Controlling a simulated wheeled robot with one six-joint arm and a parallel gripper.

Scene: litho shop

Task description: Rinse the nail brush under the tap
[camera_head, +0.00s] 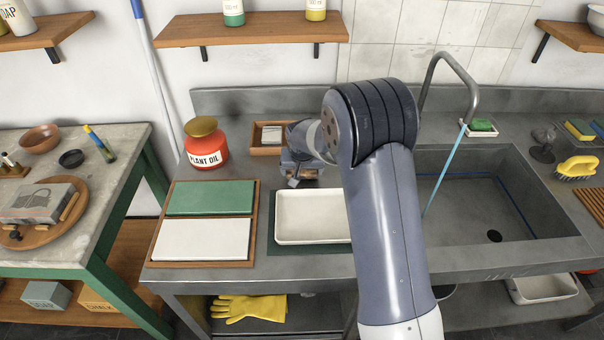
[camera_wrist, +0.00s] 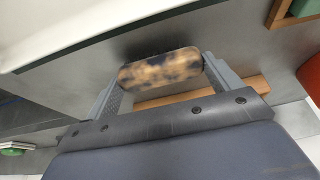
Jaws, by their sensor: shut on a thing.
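My gripper (camera_head: 300,172) is shut on a small block with a mottled tan-and-dark back, which looks like the nail brush (camera_wrist: 160,68). It sits crosswise between the two fingers (camera_wrist: 163,82) in the wrist view. In the head view the brush (camera_head: 303,174) shows only as a small brown patch, above the counter just behind the white tray (camera_head: 312,240). The grey curved tap (camera_head: 447,60) stands to the right behind my arm. A blue stream of water (camera_head: 446,165) runs from it into the sink (camera_head: 490,215).
A wooden box (camera_head: 258,151) and a red plant oil jar (camera_head: 206,150) stand left of my gripper. A wooden frame with green and white slabs (camera_head: 258,215) lies in front. A soap dish (camera_head: 481,132) and a yellow brush (camera_head: 577,168) are by the sink. My arm hides the sink's left edge.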

